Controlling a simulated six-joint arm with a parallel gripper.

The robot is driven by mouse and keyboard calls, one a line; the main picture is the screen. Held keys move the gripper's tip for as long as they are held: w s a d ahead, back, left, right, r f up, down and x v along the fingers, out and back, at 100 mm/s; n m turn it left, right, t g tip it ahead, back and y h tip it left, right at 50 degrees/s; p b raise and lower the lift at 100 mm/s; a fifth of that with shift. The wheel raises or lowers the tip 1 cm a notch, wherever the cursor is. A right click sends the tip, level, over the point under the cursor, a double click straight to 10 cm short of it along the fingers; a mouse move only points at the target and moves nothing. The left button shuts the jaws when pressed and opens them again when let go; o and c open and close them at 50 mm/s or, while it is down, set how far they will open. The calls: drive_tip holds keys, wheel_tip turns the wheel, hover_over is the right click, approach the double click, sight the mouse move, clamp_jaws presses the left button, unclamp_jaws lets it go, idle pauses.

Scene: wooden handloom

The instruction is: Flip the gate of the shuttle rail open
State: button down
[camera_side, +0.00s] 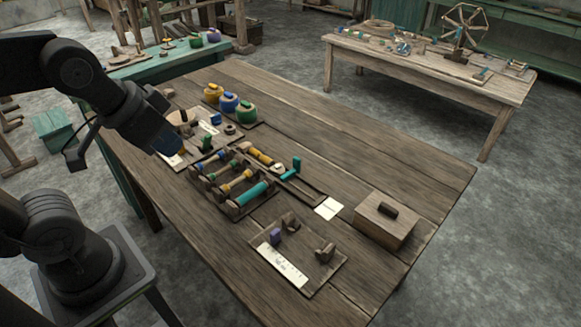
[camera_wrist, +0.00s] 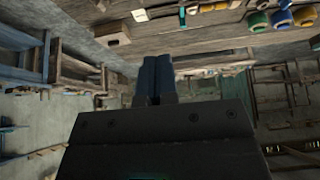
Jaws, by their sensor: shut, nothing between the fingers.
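The shuttle rail (camera_side: 306,189) is a narrow dark track lying on the table beside the bobbin rack in the side view. A teal upright piece (camera_side: 291,168), which looks like its gate, stands at the rail; I cannot tell its exact position. A yellow-wound shuttle (camera_side: 260,156) lies at the rail's far left end. My gripper (camera_side: 181,153) is shut and empty, above the table's left part, left of the rack and apart from the rail. In the wrist view my gripper (camera_wrist: 157,58) shows two dark fingers together. A small teal piece (camera_wrist: 182,15) shows at the top there.
A rack (camera_side: 232,211) of coloured bobbins lies between my gripper and the front board (camera_side: 326,270), which has a purple peg and brackets. A lidded wooden box (camera_side: 383,226) stands right. Yellow, blue and green spools (camera_side: 229,103) stand behind. The table's back right is clear.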

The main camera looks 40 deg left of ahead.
drive_tip(key=w+a+f+m+t+y, duration=0.1)
drive_tip(key=w+a+f+m, duration=0.1)
drive_tip(key=w+f+m, duration=0.35)
drive_tip(key=w+a+f+m+t, duration=0.1)
drive_tip(key=w+a+f+m, duration=0.1)
drive_tip(key=w, duration=0.6)
drive_tip(key=w+f+m, duration=0.2)
drive_tip(key=f+m, duration=0.1)
drive_tip(key=f, duration=0.1)
drive_tip(key=w+a+f+m+t, duration=0.1)
drive_tip(key=w+f+m, duration=0.2)
drive_tip(key=f+m, duration=0.1)
drive_tip(key=w+a+f+m+h, duration=0.1)
drive_tip(key=w+f+m, duration=0.2)
drive_tip(key=f, duration=0.3)
drive_tip(key=shift+w+f+t, duration=0.1)
drive_tip(key=shift+w+t, duration=0.05)
drive_tip(key=shift+t, duration=0.25)
approach(295, 165)
drive_tip(key=f, duration=0.4)
drive_tip(key=shift+w, duration=0.25)
drive_tip(key=w, duration=0.2)
drive_tip(key=shift+w+f, duration=0.2)
drive_tip(key=shift+w, duration=0.95)
